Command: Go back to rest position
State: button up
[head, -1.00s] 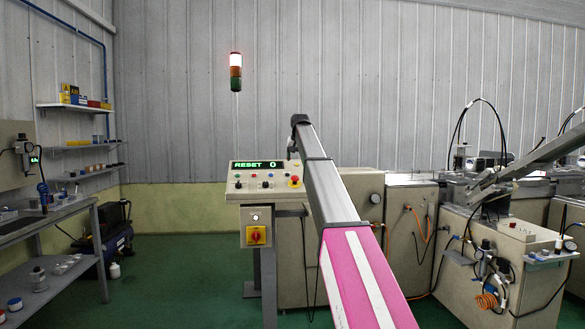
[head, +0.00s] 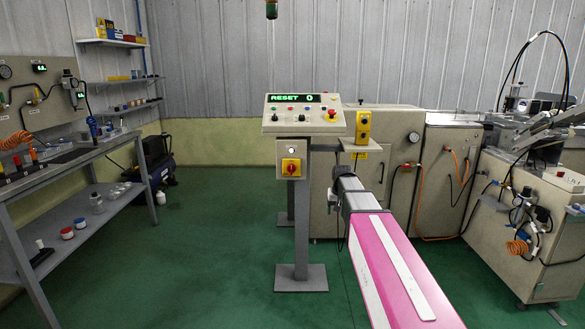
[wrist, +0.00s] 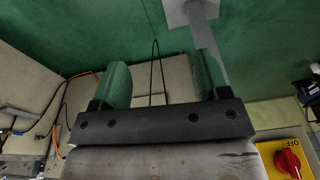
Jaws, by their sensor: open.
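My arm (head: 395,270), pink and white with a grey forearm, reaches forward and low in the head view. Its far end is right of the control panel's post, in front of the beige machine cabinets; the fingers cannot be made out there. In the wrist view my gripper (wrist: 160,78) shows two green fingers spread apart with nothing between them. The control panel (head: 304,116) reads "RESET 0". Its red rotary switch on a yellow plate (head: 291,167) also shows in the wrist view (wrist: 288,160), close beside the gripper.
The panel's post stands on a grey foot plate (head: 301,278). Beige cabinets (head: 450,180) with hoses stand behind and to the right. A grey workbench (head: 75,150) lines the left wall. Green floor (head: 200,260) between bench and post is clear.

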jog(key=s+f, duration=0.5)
jog(key=s, duration=0.4)
jog(key=s+f+g, duration=0.1)
jog(key=s+f, duration=0.4)
jog(key=s, duration=0.4)
jog(key=s+f+n, duration=0.1)
jog(key=s+f, duration=0.5)
jog(key=s, duration=0.2)
jog(key=shift+s+g, duration=0.4)
jog(key=shift+f, duration=0.1)
